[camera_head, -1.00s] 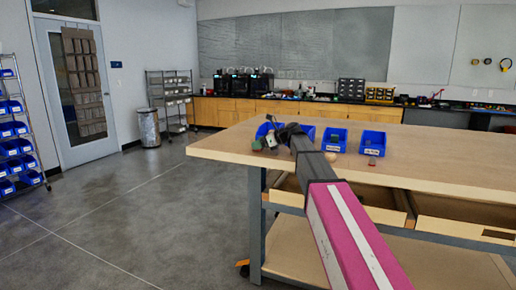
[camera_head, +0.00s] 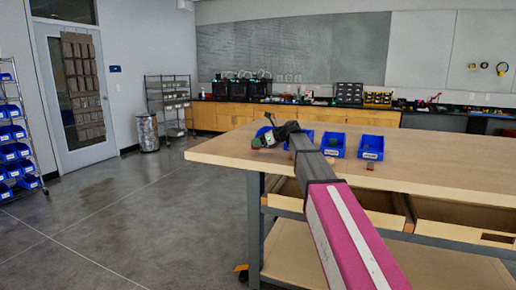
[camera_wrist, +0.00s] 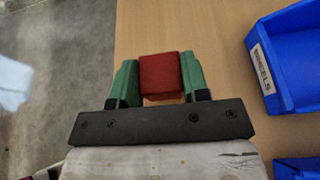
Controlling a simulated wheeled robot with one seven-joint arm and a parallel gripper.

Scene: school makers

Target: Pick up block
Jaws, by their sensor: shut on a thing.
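A red block (camera_wrist: 160,76) sits between the two green fingers of my gripper (camera_wrist: 160,80) in the wrist view. The fingers press on its left and right sides, so my gripper is shut on it. In the head view my gripper (camera_head: 258,141) is small and dark, over the far left part of the wooden table (camera_head: 430,165). The block is too small there to make out clearly. Tabletop and grey floor show beneath the block in the wrist view; its height above the table is hard to tell.
Blue bins (camera_head: 371,147) stand in a row along the table's back; a labelled one (camera_wrist: 297,55) is close right of my gripper. Small objects (camera_head: 370,166) lie before the bins. The table's left edge is near my gripper, with open floor (camera_head: 130,220) beyond.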

